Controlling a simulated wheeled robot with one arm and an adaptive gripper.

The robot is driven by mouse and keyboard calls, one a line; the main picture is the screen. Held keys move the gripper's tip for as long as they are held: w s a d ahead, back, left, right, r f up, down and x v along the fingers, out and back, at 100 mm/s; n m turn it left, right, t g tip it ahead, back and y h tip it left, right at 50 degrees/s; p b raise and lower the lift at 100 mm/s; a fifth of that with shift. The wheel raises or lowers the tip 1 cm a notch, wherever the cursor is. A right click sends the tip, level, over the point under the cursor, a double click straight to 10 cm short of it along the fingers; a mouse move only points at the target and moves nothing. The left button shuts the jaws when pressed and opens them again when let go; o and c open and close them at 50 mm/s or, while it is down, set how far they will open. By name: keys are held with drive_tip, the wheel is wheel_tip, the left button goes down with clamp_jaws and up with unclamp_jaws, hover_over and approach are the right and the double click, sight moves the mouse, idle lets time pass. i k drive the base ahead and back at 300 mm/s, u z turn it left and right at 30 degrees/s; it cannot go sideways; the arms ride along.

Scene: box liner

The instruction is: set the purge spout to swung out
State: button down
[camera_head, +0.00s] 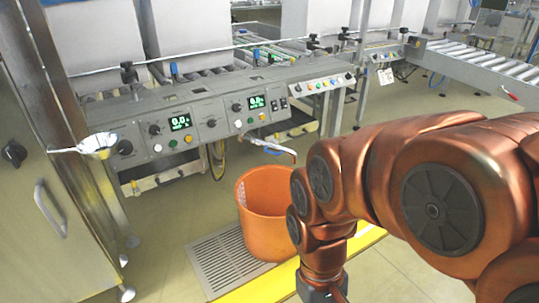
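What looks like the purge spout (277,147) is a thin metal pipe with a bent copper-coloured tip, sticking out from below the control panel. A blue part shows beside it. In the picture its tip is just above the back right rim of an orange bucket (265,220); I cannot tell whether it is over the bucket's opening. My copper-coloured arm comes in from the right and bends down in front, right of the bucket. It ends in a dark part at the bottom edge. My gripper's fingers are out of view. The arm appears apart from the spout.
The control panel (220,112) has knobs, buttons and green displays. The bucket stands near a floor grate (225,262) and a yellow floor strip (262,292). A metal ladle-like cup (98,143) sticks out at left, by a cabinet (35,190). A roller conveyor (490,62) stands at right.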

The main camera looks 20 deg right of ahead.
sight(241, 137)
drive_tip(key=u, duration=0.5)
drive_tip(key=k, duration=1.1)
drive_tip(key=z, duration=0.1)
drive_tip(key=i, duration=0.55)
drive_tip(key=z, duration=0.95)
drive_tip(key=i, duration=0.7)
drive_tip(key=u, duration=0.65)
drive_tip(key=i, duration=0.85)
drive_tip(key=u, duration=1)
